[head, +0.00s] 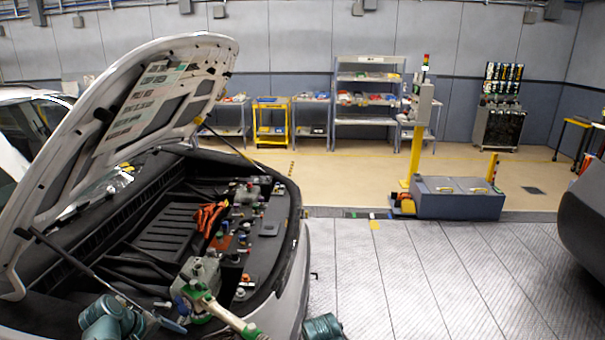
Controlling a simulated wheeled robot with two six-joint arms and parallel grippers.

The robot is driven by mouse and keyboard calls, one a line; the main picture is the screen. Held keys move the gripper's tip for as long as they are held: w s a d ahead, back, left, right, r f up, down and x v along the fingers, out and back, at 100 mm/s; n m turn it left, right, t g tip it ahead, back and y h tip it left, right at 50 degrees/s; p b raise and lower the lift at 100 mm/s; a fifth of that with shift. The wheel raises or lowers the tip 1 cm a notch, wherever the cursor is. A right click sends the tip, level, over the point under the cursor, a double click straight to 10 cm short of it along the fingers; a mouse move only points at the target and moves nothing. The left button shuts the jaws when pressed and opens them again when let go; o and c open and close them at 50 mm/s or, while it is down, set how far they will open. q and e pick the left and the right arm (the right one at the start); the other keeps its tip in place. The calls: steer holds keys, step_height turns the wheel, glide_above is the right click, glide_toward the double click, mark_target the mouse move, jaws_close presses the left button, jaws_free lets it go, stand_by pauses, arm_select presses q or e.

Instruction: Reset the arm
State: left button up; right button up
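The task names no object. My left arm, teal, comes in at the bottom left over the front edge of the open engine bay (165,232). Its gripper (170,322) seems to be the dark and grey part at the arm's end; its finger gap cannot be made out. A green and white long-shaped object (222,313) lies just right of it, beside a grey-green block (200,275); I cannot tell whether the gripper touches it. A teal part of my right arm shows at the bottom edge, right of the car; the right gripper is out of view.
The car's raised hood (130,115) stands above the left arm, with a thin prop rod. Orange cables (210,217) and several caps sit in the bay. A grey box (458,198) and yellow post stand beyond.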

arm_select(q)
steer(key=s+d+f+m+g+y+b, duration=0.1)
steer(key=s+d+m, duration=0.3)
steer(key=d, duration=0.5)
steer(key=s+d+f+m+g+y+b, duration=0.2)
steer(key=s+d+f+m, duration=0.2)
steer(key=d, duration=0.6)
steer(key=s+d+f+m+g+y+b, duration=0.1)
steer(key=s+d+f+m+g+y, duration=0.1)
steer(key=d+m, duration=0.3)
steer(key=s+d, duration=0.1)
steer(key=d, duration=0.3)
steer(key=shift+s+d+f+m+b, duration=0.15)
steer(key=shift+s+f+m+b, duration=0.15)
steer(key=shift+s+f+b, duration=0.1)
steer(key=shift+c, duration=0.4)
